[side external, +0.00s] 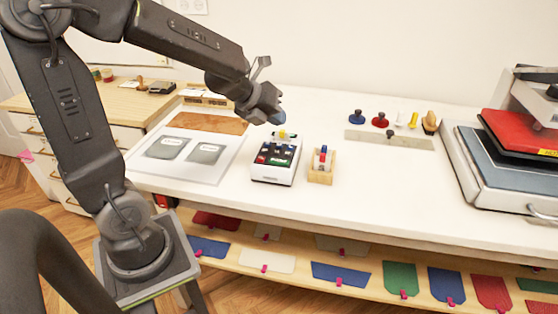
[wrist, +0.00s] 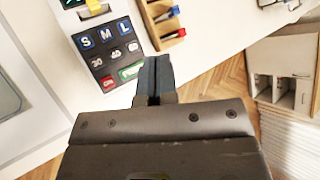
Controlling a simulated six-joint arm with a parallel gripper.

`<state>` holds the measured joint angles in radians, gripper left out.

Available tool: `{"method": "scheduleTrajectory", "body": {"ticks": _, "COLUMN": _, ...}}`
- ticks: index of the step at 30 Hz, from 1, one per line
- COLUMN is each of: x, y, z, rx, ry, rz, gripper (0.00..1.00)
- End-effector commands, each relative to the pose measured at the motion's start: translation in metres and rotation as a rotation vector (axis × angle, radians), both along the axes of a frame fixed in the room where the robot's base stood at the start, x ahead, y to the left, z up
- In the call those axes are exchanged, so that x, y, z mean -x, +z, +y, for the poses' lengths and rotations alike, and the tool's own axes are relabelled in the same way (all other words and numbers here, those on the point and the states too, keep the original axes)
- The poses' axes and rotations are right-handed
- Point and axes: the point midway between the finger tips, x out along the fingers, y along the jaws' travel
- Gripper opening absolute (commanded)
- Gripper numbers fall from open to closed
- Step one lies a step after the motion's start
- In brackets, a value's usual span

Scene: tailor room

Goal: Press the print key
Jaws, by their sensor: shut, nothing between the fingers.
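A small white device (side external: 272,175) with a dark key panel stands on the white table. In the wrist view its panel (wrist: 95,48) shows blue keys marked S, M and L, dark number keys below them, a red key (wrist: 107,83) and a wide green key (wrist: 130,72) with white lettering too blurred to read surely. My gripper (wrist: 153,60) is shut and empty. Its fingertips appear just right of the green key in the wrist view, partly covering the device's edge. In the side view my gripper (side external: 278,118) is above the back of the device, apart from it.
A wooden holder (side external: 320,170) with red and blue items stands right of the device. A white mat (side external: 195,176) with grey patches lies left. A stamp row (side external: 390,139) stands behind right, and a heat press (side external: 490,165) at far right.

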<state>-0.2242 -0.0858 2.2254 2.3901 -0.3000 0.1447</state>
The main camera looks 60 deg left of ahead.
Motion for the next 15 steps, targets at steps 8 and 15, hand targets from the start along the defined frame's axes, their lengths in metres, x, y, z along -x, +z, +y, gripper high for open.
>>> {"method": "scheduleTrajectory", "body": {"ticks": 8, "x": 0.000, "y": -0.025, "z": 0.001, "rx": 0.003, "ry": 0.004, "rz": 0.004, "gripper": 0.00}}
{"method": "scheduleTrajectory", "body": {"ticks": 15, "x": 0.001, "y": -0.049, "z": 0.001, "rx": 0.005, "ry": 0.006, "rz": 0.005, "gripper": 0.00}}
